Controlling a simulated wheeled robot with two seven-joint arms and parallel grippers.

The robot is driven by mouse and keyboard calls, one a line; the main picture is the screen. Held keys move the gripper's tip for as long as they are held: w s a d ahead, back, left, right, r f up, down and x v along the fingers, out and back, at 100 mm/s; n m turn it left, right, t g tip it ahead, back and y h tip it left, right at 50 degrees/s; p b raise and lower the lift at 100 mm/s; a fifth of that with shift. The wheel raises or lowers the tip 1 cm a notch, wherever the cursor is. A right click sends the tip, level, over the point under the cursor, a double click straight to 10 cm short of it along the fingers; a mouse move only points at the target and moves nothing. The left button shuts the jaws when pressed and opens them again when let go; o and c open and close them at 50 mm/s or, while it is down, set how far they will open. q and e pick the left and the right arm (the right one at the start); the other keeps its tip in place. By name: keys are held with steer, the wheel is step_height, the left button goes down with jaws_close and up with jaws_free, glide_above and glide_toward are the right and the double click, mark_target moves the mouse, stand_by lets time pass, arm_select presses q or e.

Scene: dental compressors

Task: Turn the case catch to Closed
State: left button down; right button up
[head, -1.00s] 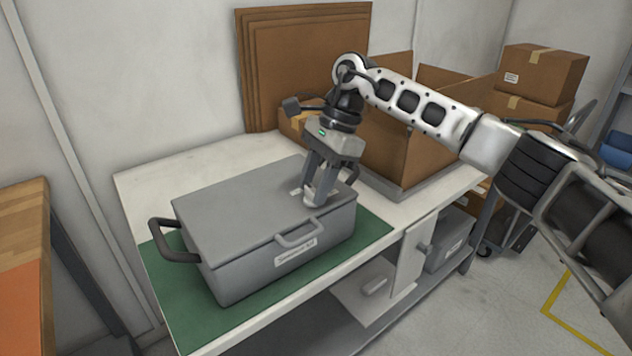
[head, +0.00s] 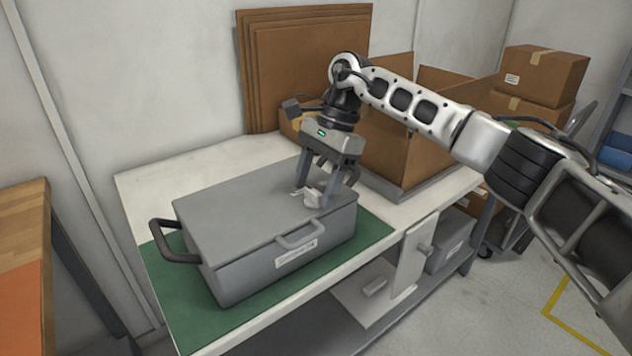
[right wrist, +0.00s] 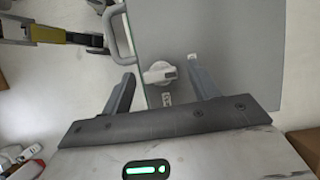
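The grey case (head: 240,215) lies with its lid down on the green mat (head: 185,305). The white case catch (head: 312,198) is on the lid near the right front corner. My right gripper (head: 318,190) is over the catch, pointing down. In the right wrist view its fingers (right wrist: 163,90) are spread, one on each side of the knob, with gaps between. My left gripper is out of view.
The case has a dark side handle (head: 172,243) and a grey front handle (head: 299,238). An open cardboard box (head: 385,145) stands behind my right gripper, close to it. Flat cardboard sheets (head: 300,60) lean on the wall. The white tabletop (head: 160,185) is clear behind the case.

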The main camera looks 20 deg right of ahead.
arm_select(q)
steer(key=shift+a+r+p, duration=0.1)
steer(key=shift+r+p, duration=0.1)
steer(key=shift+p, duration=0.5)
arm_select(e)
steer(key=v, duration=1.6)
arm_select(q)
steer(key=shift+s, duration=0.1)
arm_select(e)
steer(key=shift+f, duration=0.1)
